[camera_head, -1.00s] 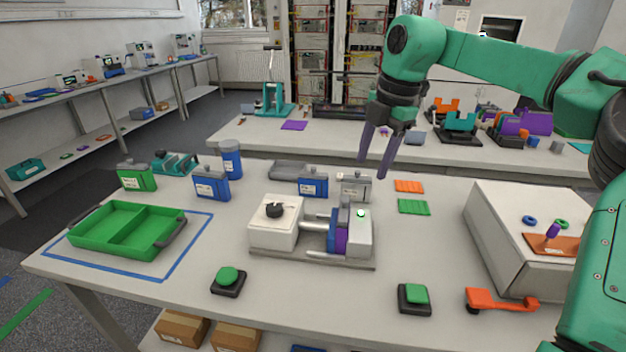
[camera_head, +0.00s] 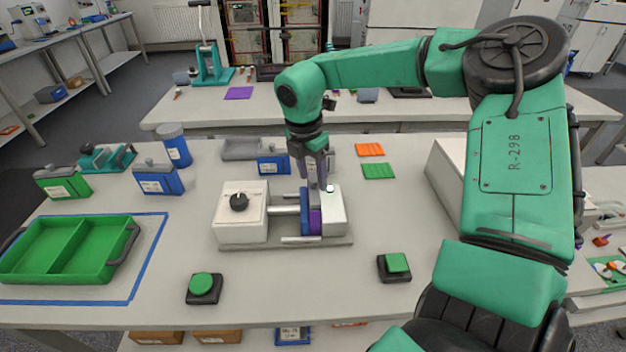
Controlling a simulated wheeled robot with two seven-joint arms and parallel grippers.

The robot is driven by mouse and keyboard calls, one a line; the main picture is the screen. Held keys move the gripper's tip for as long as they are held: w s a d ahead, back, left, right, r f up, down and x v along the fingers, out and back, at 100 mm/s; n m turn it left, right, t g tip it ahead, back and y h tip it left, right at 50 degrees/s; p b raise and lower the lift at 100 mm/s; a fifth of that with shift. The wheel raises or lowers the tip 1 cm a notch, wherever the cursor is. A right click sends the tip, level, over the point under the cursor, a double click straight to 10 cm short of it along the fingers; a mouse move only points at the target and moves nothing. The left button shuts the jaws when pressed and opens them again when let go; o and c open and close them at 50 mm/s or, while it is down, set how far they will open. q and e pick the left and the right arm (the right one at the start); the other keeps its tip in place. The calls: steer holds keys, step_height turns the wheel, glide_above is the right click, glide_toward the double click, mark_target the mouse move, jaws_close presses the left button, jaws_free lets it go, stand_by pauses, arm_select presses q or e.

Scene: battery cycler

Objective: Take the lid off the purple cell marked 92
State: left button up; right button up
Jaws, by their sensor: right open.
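A narrow purple block (camera_head: 315,222) sits upright in the white clamping device (camera_head: 241,224), next to a blue part (camera_head: 305,218). It may be the purple cell; no 92 is readable and I cannot make out its lid. My right gripper (camera_head: 317,180) is open and points down over the right part of the device, near the purple block. Its fingers partly overlap the picture of the device, so I cannot tell whether they touch anything. My left gripper is not in view.
Blue cells (camera_head: 157,180) and a green cell (camera_head: 62,184) stand at the back left. A green tray (camera_head: 107,270) lies left. Green push buttons (camera_head: 201,283) (camera_head: 397,262) are in front of the device. Orange and green pads (camera_head: 379,171) lie behind it, right.

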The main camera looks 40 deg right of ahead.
steer(key=shift+s+d+f, duration=0.1)
steer(key=shift+d+f, duration=0.05)
steer(key=shift+f, duration=0.2)
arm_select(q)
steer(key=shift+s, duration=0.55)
arm_select(e)
jaws_close()
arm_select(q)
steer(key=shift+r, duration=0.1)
